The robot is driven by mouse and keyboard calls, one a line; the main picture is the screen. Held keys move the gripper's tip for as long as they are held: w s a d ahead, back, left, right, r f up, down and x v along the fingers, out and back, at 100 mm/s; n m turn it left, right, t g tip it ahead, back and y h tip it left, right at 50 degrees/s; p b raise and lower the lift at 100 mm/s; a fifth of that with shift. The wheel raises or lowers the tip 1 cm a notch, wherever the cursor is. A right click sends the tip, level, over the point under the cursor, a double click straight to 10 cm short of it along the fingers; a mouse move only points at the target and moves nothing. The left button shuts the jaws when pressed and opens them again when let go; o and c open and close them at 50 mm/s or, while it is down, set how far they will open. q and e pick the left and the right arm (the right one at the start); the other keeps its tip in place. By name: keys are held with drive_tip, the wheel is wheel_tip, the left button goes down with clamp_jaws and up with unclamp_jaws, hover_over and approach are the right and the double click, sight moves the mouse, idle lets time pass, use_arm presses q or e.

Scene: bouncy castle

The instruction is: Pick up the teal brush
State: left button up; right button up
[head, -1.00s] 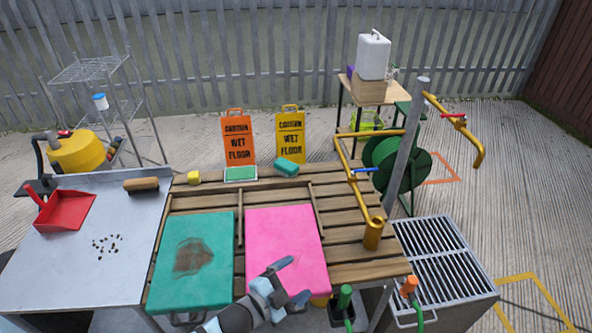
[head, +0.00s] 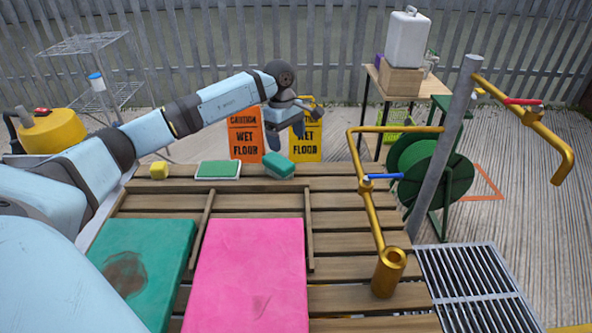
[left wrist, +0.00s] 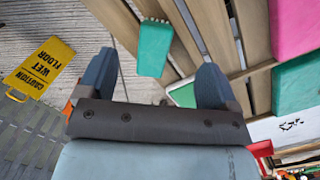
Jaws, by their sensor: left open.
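The teal brush (head: 278,165) lies at the back edge of the slatted wooden table (head: 260,202), just right of a green-topped white pad (head: 218,170). In the left wrist view the teal brush (left wrist: 154,48) shows between and beyond the fingers, with pale bristle tips along one end. My left gripper (head: 302,117) is open and empty, raised above and slightly beyond the brush, apart from it. The left wrist view also shows the open gripper (left wrist: 150,72). My right gripper is out of view.
A yellow sponge (head: 159,170) sits left of the pad. Orange (head: 246,140) and yellow (head: 311,143) wet-floor signs stand behind the table. Pink (head: 250,275) and green (head: 150,262) boards lie in front. A brass pipe (head: 368,205) and grey post (head: 442,150) rise at right.

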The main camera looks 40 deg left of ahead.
sight(278, 160)
use_arm(q)
drive_tip(key=shift+y, duration=0.7)
drive_tip(key=a+f, duration=0.1)
drive_tip(key=f, duration=0.1)
drive_tip(key=a+f+b, duration=0.1)
drive_tip(key=f, duration=0.1)
drive_tip(key=a+f, duration=0.1)
drive_tip(key=f, duration=0.1)
drive_tip(key=shift+w+a+f, duration=0.3)
drive_tip(key=shift+w+f, duration=0.1)
drive_tip(key=f, duration=0.1)
drive_tip(key=f+b, duration=0.1)
drive_tip(key=f, duration=0.1)
drive_tip(key=a+f, duration=0.1)
drive_tip(key=f, duration=0.1)
drive_tip(key=shift+f+b, duration=0.15)
drive_tip(key=shift+b, duration=0.15)
drive_tip(key=shift+d, duration=0.1)
drive_tip(key=c, duration=1.1)
wheel_tip(278, 160, up, 20)
drive_tip(key=p, duration=0.3)
